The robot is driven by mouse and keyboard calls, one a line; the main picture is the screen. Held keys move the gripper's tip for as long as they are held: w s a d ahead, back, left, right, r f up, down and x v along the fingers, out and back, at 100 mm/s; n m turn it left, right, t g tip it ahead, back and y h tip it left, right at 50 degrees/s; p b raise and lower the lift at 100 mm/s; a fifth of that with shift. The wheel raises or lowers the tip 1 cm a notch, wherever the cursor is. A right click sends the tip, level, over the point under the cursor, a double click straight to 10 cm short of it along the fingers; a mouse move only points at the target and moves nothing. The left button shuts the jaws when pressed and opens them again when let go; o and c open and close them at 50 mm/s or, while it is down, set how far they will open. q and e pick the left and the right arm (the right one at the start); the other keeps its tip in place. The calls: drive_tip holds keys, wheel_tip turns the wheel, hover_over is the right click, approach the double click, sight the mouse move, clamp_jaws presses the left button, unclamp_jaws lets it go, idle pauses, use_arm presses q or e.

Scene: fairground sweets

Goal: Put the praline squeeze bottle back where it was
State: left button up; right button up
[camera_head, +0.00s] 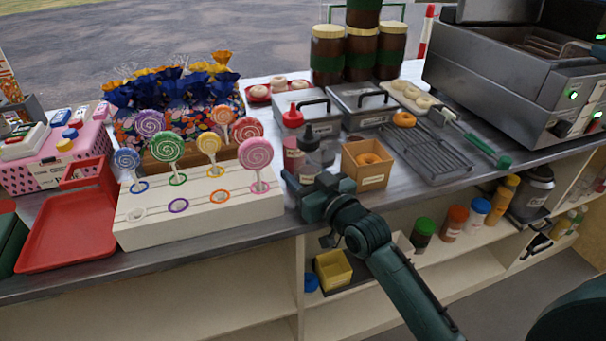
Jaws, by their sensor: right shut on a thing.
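A squeeze bottle with a dark cap and a greyish see-through body (309,143) stands upright near the counter's front edge, in the middle of the head view. My right gripper (309,184) reaches in from the lower right and is shut on this bottle, low on its body. The gripper hides the bottle's lower part, so I cannot tell whether its base touches the counter. The label is too small to read. A second squeeze bottle, with a red cap (293,117), stands just behind and to the left. My left gripper is not in view.
A white lollipop stand (210,225) is close on the left. A small box with a doughnut (366,178) is close on the right, beside a wire rack (432,150). Lidded metal containers (363,105) stand behind. A shelf below holds several jars and a yellow box (333,270).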

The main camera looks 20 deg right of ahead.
drive_tip(key=shift+f, duration=0.1)
drive_tip(key=o, duration=0.7)
